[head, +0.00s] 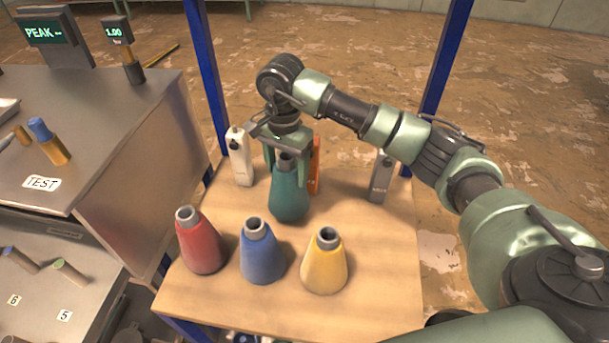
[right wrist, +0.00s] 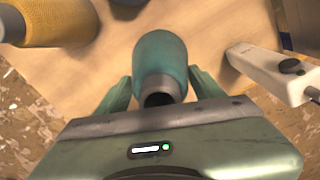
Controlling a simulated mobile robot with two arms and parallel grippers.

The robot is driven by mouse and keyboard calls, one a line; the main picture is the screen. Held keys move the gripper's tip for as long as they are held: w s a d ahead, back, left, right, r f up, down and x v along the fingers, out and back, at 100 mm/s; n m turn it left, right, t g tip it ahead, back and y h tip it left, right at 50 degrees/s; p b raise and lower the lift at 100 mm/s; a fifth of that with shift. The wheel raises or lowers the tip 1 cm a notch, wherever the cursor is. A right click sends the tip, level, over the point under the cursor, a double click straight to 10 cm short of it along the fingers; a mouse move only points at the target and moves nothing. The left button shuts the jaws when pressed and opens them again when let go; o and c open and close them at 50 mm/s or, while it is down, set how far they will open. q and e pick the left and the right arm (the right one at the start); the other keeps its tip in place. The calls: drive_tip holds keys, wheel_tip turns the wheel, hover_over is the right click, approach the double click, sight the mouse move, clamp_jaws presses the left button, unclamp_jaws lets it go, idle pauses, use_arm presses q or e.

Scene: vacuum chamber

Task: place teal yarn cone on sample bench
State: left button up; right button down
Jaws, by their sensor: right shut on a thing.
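The teal yarn cone (head: 289,195) is upright at the middle of a wooden-topped table (head: 370,250), behind the other cones. It also shows in the right wrist view (right wrist: 160,52). My right gripper (head: 287,165) comes down from above and is shut on the cone's upper part, one finger on each side. I cannot tell whether the cone's base touches the wood. A grey metal bench (head: 130,100) with a TEST label stands at the left. No label reads sample bench, so I cannot tell which surface that is. My left gripper is not in view.
Red (head: 201,242), blue (head: 261,255) and yellow (head: 324,265) cones stand in front of the teal one. A white device (head: 239,158), an orange item (head: 315,165) and a grey device (head: 381,178) stand behind. Blue posts (head: 207,75) rise at the table's back corners.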

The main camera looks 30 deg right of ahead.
drive_tip(key=s+d+f+p, duration=0.1)
drive_tip(key=s+d+f, duration=0.1)
drive_tip(key=d, duration=0.1)
drive_tip(key=shift+s+f+p, duration=0.15)
drive_tip(key=shift+p, duration=0.25)
drive_tip(key=shift+s+d+f, duration=0.1)
drive_tip(key=shift+d+f, duration=0.05)
drive_tip(key=shift+f, duration=0.1)
drive_tip(key=shift+f, duration=0.2)
drive_tip(key=shift+c, duration=1.1)
unclamp_jaws()
drive_tip(key=shift+r, duration=0.1)
